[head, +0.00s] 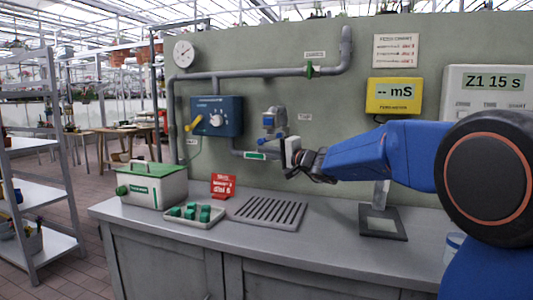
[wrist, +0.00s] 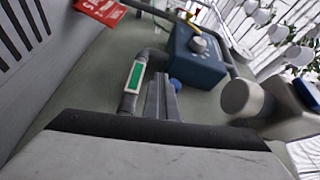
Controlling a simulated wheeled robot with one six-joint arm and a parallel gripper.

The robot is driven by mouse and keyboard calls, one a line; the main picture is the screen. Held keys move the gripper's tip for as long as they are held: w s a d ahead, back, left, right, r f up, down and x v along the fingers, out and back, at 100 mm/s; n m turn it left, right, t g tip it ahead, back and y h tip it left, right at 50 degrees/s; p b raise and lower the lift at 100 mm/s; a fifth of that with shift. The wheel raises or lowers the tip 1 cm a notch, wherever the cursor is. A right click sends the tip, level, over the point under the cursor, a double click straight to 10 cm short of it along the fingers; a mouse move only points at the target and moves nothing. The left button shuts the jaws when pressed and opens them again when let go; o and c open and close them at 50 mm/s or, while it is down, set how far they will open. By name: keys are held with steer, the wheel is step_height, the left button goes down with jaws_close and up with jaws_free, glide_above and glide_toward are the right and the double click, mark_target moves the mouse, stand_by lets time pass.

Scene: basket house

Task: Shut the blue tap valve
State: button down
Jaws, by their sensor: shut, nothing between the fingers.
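The tap (head: 280,116) is a grey fitting with blue parts on the wall pipe, in the middle of the head view. Its blue part (head: 268,122) faces left. In the wrist view a large grey fitting (wrist: 245,98) stands at the right, with a blue piece (wrist: 308,92) at the picture's edge. My gripper (head: 291,152) is just right of and below the tap in the head view. In the wrist view its fingers (wrist: 162,82) are together and empty. I cannot tell whether they touch the tap.
A blue box (head: 216,116) with a dial and yellow lever is left of the tap. A pipe with a green label (head: 255,155) runs below. The bench holds a green-lidded box (head: 152,184), a tray (head: 194,221), a red sign (head: 223,186) and a drain grate (head: 268,212).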

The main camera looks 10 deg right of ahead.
steer(key=shift+w+a+r, duration=0.15)
steer(key=shift+a+r, duration=0.2)
steer(key=shift+r, duration=0.1)
steer(key=shift+w+a+r, duration=0.1)
steer(key=shift+r, duration=0.05)
stand_by(0.8)
stand_by(0.6)
